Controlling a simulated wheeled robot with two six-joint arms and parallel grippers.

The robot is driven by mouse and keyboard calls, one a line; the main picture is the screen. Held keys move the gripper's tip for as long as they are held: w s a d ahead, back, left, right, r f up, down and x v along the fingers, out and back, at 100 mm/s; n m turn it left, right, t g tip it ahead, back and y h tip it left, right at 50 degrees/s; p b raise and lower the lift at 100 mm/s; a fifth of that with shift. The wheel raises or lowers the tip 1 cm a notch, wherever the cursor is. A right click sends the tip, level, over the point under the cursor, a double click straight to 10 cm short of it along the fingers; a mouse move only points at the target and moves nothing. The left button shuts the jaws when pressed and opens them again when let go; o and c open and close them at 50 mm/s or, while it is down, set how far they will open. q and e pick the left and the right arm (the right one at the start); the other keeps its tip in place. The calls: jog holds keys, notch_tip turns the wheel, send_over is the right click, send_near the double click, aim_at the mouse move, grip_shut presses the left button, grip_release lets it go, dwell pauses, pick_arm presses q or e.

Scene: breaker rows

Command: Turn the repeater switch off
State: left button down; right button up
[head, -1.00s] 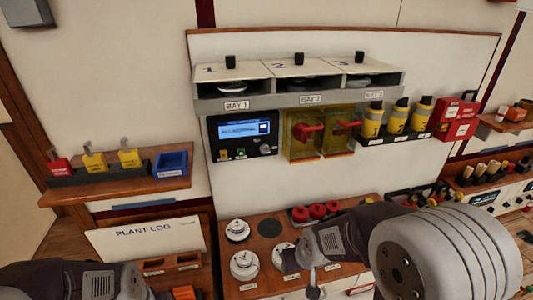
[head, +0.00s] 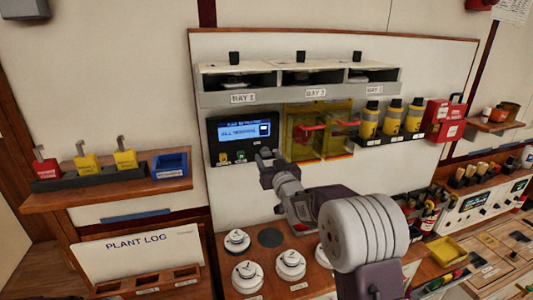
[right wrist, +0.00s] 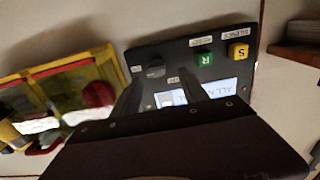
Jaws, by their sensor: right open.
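The black repeater panel (head: 242,133) with a blue lit screen hangs on the wall under bay 1; the screen appears to read "ALL NORMAL". In the right wrist view the panel (right wrist: 225,60) is upside down, with a dark rotary switch (right wrist: 154,69), a green button (right wrist: 204,57) and a yellow button (right wrist: 238,52). My right gripper (head: 264,156) is open in front of the panel's lower right corner and hides the switch in the head view. In the right wrist view its fingers (right wrist: 162,85) point toward the switch; contact cannot be told. My left gripper is out of view.
Yellow transparent covers (head: 319,135) over red handles sit just right of the panel. Yellow-black canisters (head: 392,118) stand farther right. A left shelf holds padlocks (head: 86,162) and a blue bin (head: 170,165).

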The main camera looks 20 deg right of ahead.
aim_at(266, 153)
jog(key=w, duration=0.2)
jog(key=shift+w+d+f+p, duration=0.1)
jog(key=shift+w+d+p, duration=0.2)
jog(key=shift+d, duration=0.05)
jog(key=shift+a, duration=0.15)
jog(key=shift+a, duration=0.1)
jog(key=shift+c, duration=1.2)
grip_shut()
